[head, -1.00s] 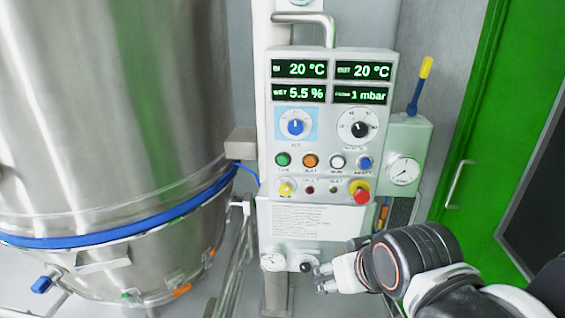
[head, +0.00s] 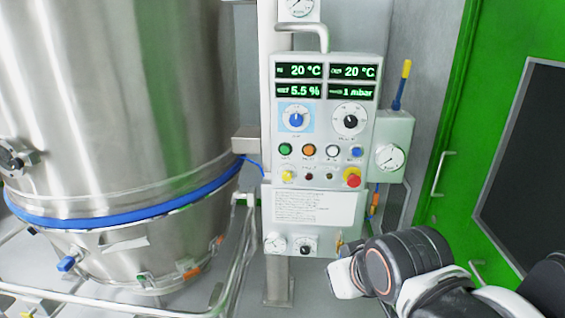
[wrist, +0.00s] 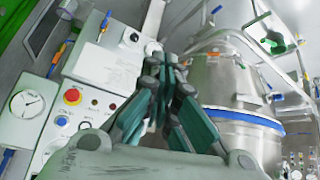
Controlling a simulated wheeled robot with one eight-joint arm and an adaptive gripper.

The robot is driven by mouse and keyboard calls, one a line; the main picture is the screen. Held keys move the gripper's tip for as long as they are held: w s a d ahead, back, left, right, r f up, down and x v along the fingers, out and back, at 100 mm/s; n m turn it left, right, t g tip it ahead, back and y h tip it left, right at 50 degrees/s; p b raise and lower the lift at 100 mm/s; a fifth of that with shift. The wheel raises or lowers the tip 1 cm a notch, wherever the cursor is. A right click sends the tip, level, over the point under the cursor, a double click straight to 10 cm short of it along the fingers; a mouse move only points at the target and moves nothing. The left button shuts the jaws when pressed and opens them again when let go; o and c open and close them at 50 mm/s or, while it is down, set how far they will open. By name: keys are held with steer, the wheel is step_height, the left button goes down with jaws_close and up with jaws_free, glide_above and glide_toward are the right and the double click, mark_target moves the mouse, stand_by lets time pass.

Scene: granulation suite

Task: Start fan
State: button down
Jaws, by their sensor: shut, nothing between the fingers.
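The control panel (head: 318,120) stands in the middle of the head view. A green button (head: 285,149) is leftmost in its row of buttons, beside an orange one (head: 308,150); their labels are too small to read surely. My gripper (head: 341,247) is shut and empty, at the panel's lower right, below and right of the green button and apart from it. Part of its fingers is hidden behind my wrist. In the wrist view my closed fingers (wrist: 164,68) cover part of the panel, and I cannot make out the green button there.
A red emergency stop (head: 352,178) and a blue button (head: 356,152) sit on the panel's right. A gauge box (head: 390,158) juts out beside it. A steel vessel (head: 120,110) and rails fill the left; a green door (head: 455,165) stands right.

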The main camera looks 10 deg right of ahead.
steer(key=w+d+r+n+t+h+b, duration=0.1)
steer(key=w+d+r+n+t+h, duration=0.15)
steer(key=w+n, duration=0.65)
steer(key=w+d+r+n+t+h+b, duration=0.1)
steer(key=w+d+n+t+h+b, duration=0.2)
steer(key=w+n, duration=0.65)
steer(key=w+a+n+t, duration=0.2)
steer(key=w+a+n, duration=0.2)
steer(key=w+n, duration=0.2)
steer(key=w+a+n+t, duration=0.2)
steer(key=w+a+n, duration=0.2)
steer(key=w+n, duration=0.3)
steer(key=shift+w+a+f+b, duration=0.2)
steer(key=shift+w+a+b, duration=0.2)
steer(key=shift+w, duration=0.35)
